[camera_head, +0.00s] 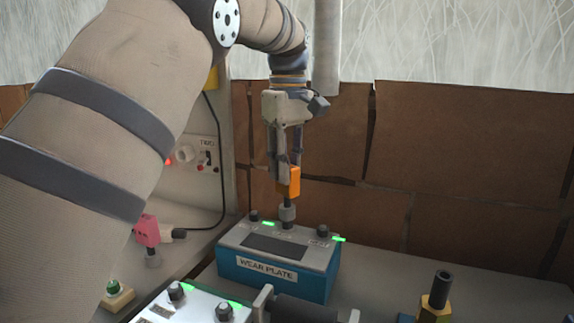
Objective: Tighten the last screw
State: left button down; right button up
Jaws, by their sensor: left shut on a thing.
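My left gripper (284,178) hangs down from above, shut on an orange tool (290,183). The tool is upright, and its dark shaft with a grey collar (287,212) reaches down to the back middle of the blue and grey box labelled WEAR PLATE (265,266). The tip appears to meet the box top; the screw under it is hidden. Dark screw heads stand at the box's left (254,216) and right (322,231), each with a lit green strip beside it. My right gripper is not in view.
A white panel (190,304) with dark knobs and green lights is at the bottom. A pink tool (147,231) stands at left, near a green-topped button (113,288). A yellow block with a black post (438,298) is at right. A brown tiled wall (470,180) stands close behind.

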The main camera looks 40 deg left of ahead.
pick_arm(q)
jog(key=shift+f, duration=1.1)
dwell(0.3)
jog(key=m, duration=0.5)
jog(key=shift+m, duration=0.3)
jog(key=m, duration=0.8)
jog(key=shift+m, duration=0.3)
jog(key=m, duration=0.8)
